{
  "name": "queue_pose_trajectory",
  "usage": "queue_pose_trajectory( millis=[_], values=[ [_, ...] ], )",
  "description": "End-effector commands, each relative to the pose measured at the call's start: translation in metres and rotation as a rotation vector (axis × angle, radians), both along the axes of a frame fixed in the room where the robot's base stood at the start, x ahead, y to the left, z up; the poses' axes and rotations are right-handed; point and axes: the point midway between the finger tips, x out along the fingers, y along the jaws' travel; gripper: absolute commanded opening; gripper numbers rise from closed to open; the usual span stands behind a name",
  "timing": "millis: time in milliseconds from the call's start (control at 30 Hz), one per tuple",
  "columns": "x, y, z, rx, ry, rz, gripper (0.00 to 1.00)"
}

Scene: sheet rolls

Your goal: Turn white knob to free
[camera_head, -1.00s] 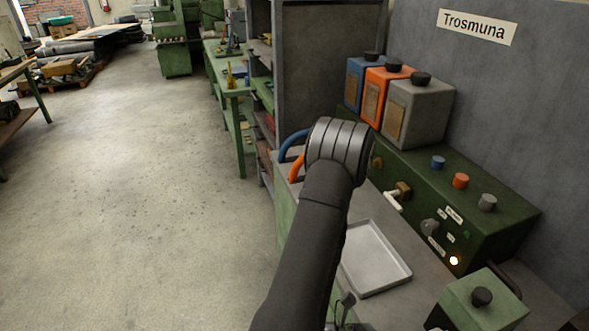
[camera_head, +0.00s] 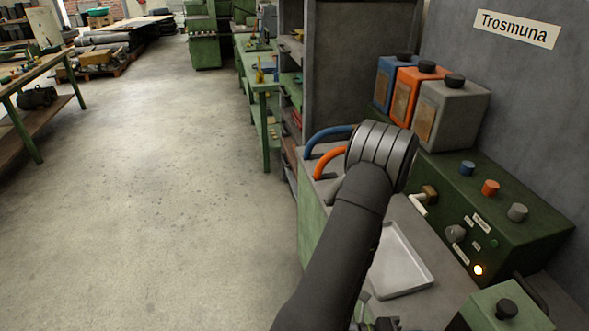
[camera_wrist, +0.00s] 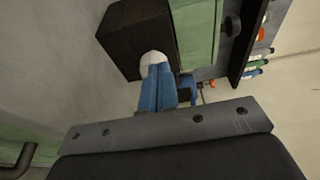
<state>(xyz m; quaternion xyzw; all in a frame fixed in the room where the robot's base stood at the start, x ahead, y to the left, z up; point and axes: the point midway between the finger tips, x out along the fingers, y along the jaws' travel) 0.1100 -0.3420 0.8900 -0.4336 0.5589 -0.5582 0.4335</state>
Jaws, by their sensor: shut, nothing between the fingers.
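A white rounded knob (camera_wrist: 152,58) shows in the wrist view against a dark brown block (camera_wrist: 138,28). My gripper (camera_wrist: 158,72) has its two blue fingers together, with nothing between them. The fingertips overlap the lower part of the knob in the picture; I cannot tell whether they touch it. The fingers partly hide the knob, and no position marking on it can be read. In the head view I cannot make out this knob, and my arm hides part of the bench.
A green control box (camera_head: 500,208) carries coloured knobs, a lit lamp (camera_head: 478,270) and a white-handled tap (camera_head: 418,204). A metal tray (camera_head: 428,275) lies before it. A smaller green box (camera_head: 480,318) stands at the lower right. Open floor (camera_head: 190,200) lies to the left.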

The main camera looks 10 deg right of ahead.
Motion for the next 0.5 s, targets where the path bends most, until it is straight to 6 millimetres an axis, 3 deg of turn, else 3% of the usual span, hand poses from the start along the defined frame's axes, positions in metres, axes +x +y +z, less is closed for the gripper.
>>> queue_pose_trajectory(
  millis=[200,500],
  values=[
    [0.000,-0.024,0.000,-0.001,-0.002,-0.002,0.00],
    [0.000,-0.033,0.000,0.000,-0.001,0.001,0.00]
  ],
)
